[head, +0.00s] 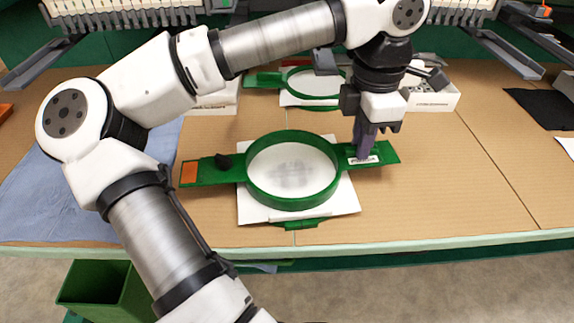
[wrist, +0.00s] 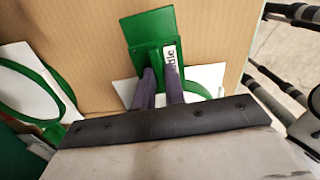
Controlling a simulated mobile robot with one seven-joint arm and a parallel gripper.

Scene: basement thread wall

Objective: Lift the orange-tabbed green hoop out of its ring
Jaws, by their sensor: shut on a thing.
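The orange-tabbed green hoop (head: 248,182) lies on the table in the head view, with its orange tab (head: 190,173) at the left end. White cloth (head: 290,172) spans its middle and spreads out below it. A green screw bracket (head: 300,226) sticks out at the near side; I cannot clearly tell the hoop and its outer ring apart. My gripper (head: 362,154) points down at the hoop's right arm, shut on it beside the white label. In the wrist view, the fingers (wrist: 160,78) straddle a raised part of the green arm (wrist: 148,32); my gripper hides most of the hoop there.
A second green hoop (head: 283,85) with white cloth lies behind. A white box (head: 432,100) of small parts stands back right. Blue cloth (head: 50,190) covers the left table. The table right of the hoop is clear.

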